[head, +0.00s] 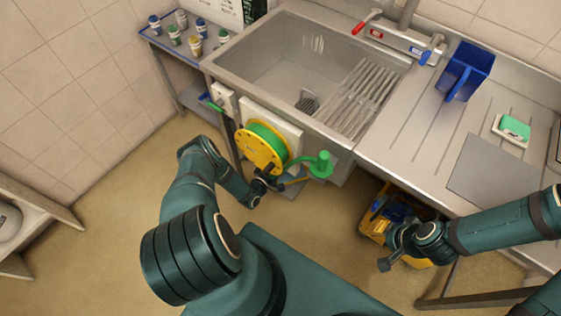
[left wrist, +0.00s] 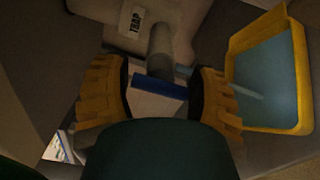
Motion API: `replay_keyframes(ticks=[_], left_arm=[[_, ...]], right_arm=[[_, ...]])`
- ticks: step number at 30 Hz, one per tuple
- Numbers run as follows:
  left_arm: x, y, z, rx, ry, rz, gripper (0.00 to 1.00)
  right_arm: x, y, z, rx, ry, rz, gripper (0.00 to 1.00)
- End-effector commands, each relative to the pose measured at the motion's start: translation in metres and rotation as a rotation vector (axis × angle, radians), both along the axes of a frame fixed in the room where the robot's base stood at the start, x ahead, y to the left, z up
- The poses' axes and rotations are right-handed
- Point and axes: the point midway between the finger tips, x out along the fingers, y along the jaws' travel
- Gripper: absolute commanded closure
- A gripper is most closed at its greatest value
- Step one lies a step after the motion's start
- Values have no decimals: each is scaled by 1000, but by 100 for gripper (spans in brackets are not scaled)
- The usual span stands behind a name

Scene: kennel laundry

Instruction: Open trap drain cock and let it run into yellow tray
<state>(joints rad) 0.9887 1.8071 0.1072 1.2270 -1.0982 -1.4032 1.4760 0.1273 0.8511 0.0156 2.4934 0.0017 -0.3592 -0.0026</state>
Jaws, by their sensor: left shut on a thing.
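In the left wrist view, the blue lever (left wrist: 158,88) of the drain cock lies crosswise below a grey pipe (left wrist: 160,45), near a TRAP label (left wrist: 133,20). My left gripper (head: 262,186) is under the sink front, its yellow-padded fingers shut on the lever's two ends. The yellow tray (left wrist: 302,80) stands to the right of the fingers, with a blue-grey inside. A pale bluish streak (left wrist: 240,88) runs from beside the pipe into the tray, looking like a stream of water. My right gripper (head: 395,258) is by a yellow caddy; its fingers are too small to read.
The steel sink (head: 275,60) is above. The yellow caddy (head: 375,225) with blue items stands under the counter. A shelf with bottles (head: 190,45) is at left; floor there is clear.

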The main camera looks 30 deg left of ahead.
Motion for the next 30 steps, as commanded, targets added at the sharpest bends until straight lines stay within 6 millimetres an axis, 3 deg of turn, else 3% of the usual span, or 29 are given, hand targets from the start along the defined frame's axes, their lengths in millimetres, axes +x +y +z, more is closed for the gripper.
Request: replay_keyframes(ticks=[11, 12, 13, 14, 24, 30], left_arm=[[-3, -1, -3, -7, 9, -1, 74], [-3, -1, -3, -7, 9, -1, 22], [-3, -1, -3, -7, 8, 0, 12], [-3, -1, -3, -6, 8, 0, 9], [-3, 0, -1, -5, 3, 1, 9], [-27, 2, -1, -7, 5, 3, 9]], right_arm=[[0, 0, 0, 0, 0, 0, 66], [0, 0, 0, 0, 0, 0, 66], [0, 0, 0, 0, 0, 0, 66], [0, 0, 0, 0, 0, 0, 66], [0, 0, 0, 0, 0, 0, 66], [0, 0, 0, 0, 0, 0, 66]])
